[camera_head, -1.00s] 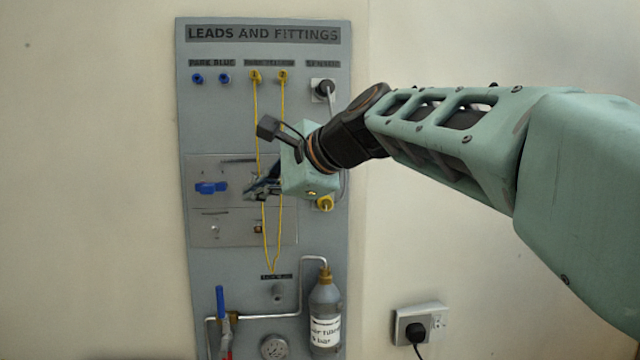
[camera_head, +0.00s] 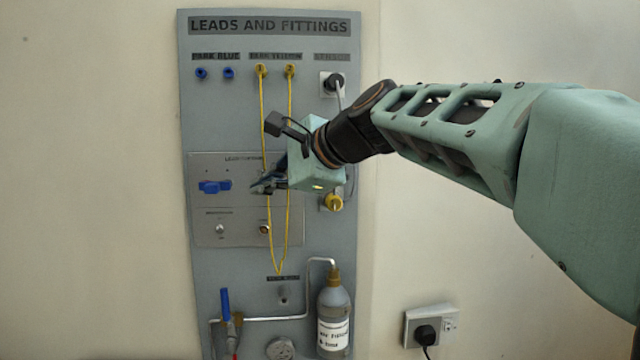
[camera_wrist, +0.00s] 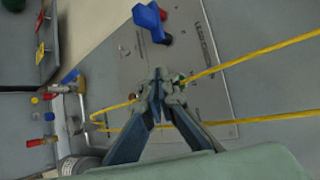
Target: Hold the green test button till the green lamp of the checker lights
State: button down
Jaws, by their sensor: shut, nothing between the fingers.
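The checker is a grey plate (camera_head: 202,166) on the upright board, with a blue plug (camera_head: 214,187) in its left part. The blue plug also shows in the wrist view (camera_wrist: 151,22). My gripper (camera_head: 257,188) is shut and empty, its tips at the right part of the checker plate. In the wrist view my gripper (camera_wrist: 160,77) has its fingertips together in front of the plate. A small green spot (camera_wrist: 180,77) shows beside the tips, partly hidden; I cannot tell if it is the button or lamp, or if the tips touch it. No lit green lamp can be made out.
Two yellow leads (camera_head: 264,120) hang in a loop down the board, close to my gripper. A yellow fitting (camera_head: 333,203) is to its right. Below are a blue-handled valve (camera_head: 225,302), a pipe and a grey bottle (camera_head: 333,310). A wall socket (camera_head: 430,325) is at the right.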

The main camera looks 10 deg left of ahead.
jog(key=shift+w, duration=0.15)
dwell(0.7)
jog(key=shift+w+a+p, duration=0.1)
jog(key=shift+w+p, duration=0.2)
jog(key=shift+w+a, duration=0.1)
jog(key=shift+w, duration=0.3)
dwell(2.1)
jog(key=shift+s, duration=0.15)
jog(key=shift+s+d, duration=0.2)
jog(key=shift+s, duration=0.5)
